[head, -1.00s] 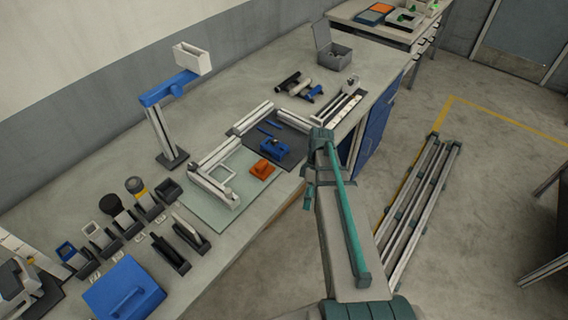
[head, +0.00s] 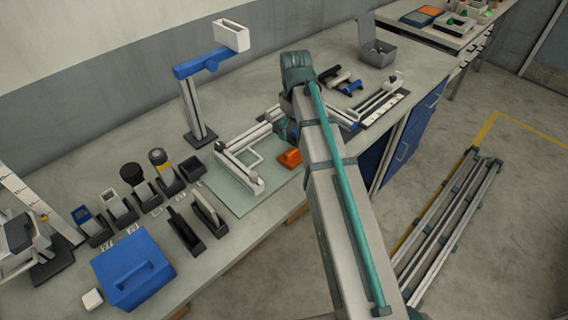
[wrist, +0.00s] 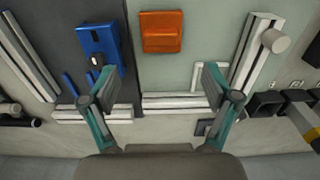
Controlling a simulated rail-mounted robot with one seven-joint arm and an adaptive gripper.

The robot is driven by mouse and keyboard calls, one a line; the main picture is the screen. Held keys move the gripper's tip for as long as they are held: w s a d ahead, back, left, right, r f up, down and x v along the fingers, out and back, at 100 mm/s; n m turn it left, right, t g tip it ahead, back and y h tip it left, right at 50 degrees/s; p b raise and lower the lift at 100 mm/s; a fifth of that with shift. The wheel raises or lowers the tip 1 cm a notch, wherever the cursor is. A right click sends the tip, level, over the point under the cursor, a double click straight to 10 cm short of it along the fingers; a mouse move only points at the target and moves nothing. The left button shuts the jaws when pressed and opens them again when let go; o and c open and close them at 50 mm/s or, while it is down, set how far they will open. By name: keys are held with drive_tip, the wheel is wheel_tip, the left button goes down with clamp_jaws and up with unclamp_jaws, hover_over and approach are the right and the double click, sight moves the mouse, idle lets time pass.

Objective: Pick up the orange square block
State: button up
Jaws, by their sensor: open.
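The orange block (head: 289,157) lies on the pale green mat (head: 232,196), partly hidden by my arm in the head view. In the wrist view the orange block (wrist: 161,32) shows whole, squarish with a raised part, near the top middle. My gripper (wrist: 158,82) is open and empty, its two teal fingers spread apart. The block appears beyond the fingertips, between their lines, not touched. In the head view my arm reaches over the bench and the fingers cannot be made out clearly.
A blue part (wrist: 98,46) lies on a dark mat left of the block in the wrist view. White rails (wrist: 180,102) border the mats. A blue lamp-like stand (head: 195,100) rises from the bench. Holders with tools and a blue box (head: 132,268) occupy the near left.

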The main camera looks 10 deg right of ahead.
drive_tip(key=p, duration=0.1)
hover_over(292, 151)
drive_tip(key=shift+d+f, duration=0.1)
drive_tip(key=shift+f, duration=2.6)
drive_tip(key=shift+f+p, duration=1.25)
drive_tip(key=shift+f, duration=1.3)
drive_tip(key=shift+c, duration=0.3)
drive_tip(key=c, duration=1.4)
drive_tip(key=shift+r, duration=0.25)
